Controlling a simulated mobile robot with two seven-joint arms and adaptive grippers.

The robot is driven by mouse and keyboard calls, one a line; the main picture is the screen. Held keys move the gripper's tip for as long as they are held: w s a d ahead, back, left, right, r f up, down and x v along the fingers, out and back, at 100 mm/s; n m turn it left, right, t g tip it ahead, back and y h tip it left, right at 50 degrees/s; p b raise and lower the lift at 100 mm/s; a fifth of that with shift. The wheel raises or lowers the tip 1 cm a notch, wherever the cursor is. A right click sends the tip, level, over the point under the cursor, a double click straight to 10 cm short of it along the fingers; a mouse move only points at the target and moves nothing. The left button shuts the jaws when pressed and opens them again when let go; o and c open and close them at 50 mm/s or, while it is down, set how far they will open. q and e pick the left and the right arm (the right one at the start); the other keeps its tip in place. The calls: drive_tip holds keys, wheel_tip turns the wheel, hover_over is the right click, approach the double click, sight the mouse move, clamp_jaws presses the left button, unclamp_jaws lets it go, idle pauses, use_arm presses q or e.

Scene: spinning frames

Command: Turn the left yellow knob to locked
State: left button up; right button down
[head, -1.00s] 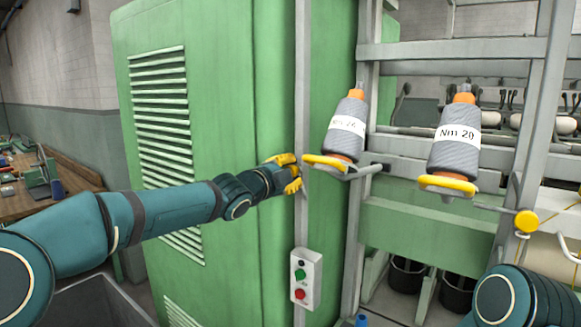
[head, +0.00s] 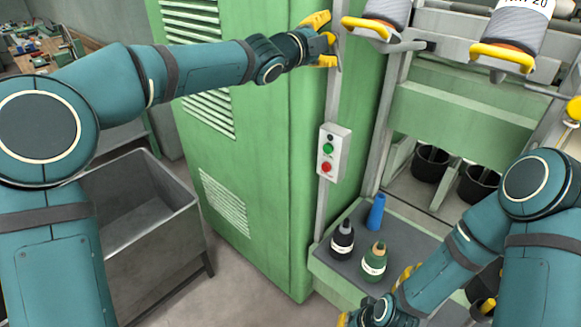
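A round yellow knob (head: 574,108) shows at the right edge of the head view, partly cut off by the frame. Whether it is locked cannot be told. No second round knob is clearly seen; yellow curved pieces (head: 367,27) and (head: 502,57) sit under the two thread spools. My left gripper (head: 332,41) has yellow fingers spread apart, empty, in front of the green cabinet and left of the nearer yellow curved piece. My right gripper (head: 372,300) is low at the bottom, its yellow fingers partly hidden by its wrist, far below the knob.
A control box (head: 334,152) with green and red buttons is on the grey post. A grey metal bin (head: 135,200) stands at left. Black buckets (head: 430,165) are at right.

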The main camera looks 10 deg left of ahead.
use_arm(q)
drive_tip(key=shift+f+m+b, duration=0.2)
drive_tip(key=shift+m+b, duration=0.2)
drive_tip(key=shift+m, duration=0.4)
drive_tip(key=s+a+m, duration=0.2)
drive_tip(key=s+a, duration=0.6)
drive_tip(key=s, duration=0.3)
wheel_tip(320, 180, down, 36)
drive_tip(key=n+g+y+b, duration=0.2)
drive_tip(key=n+g, duration=0.3)
drive_tip(key=n, duration=1)
drive_tip(key=shift+s+n+y+b, duration=0.3)
drive_tip(key=shift+s+y, duration=0.05)
drive_tip(key=shift+y, duration=0.55)
use_arm(e)
drive_tip(key=f, duration=0.1)
drive_tip(key=w+f, duration=0.2)
drive_tip(key=shift+d+f, duration=0.4)
use_arm(q)
drive_tip(key=shift+d, duration=0.1)
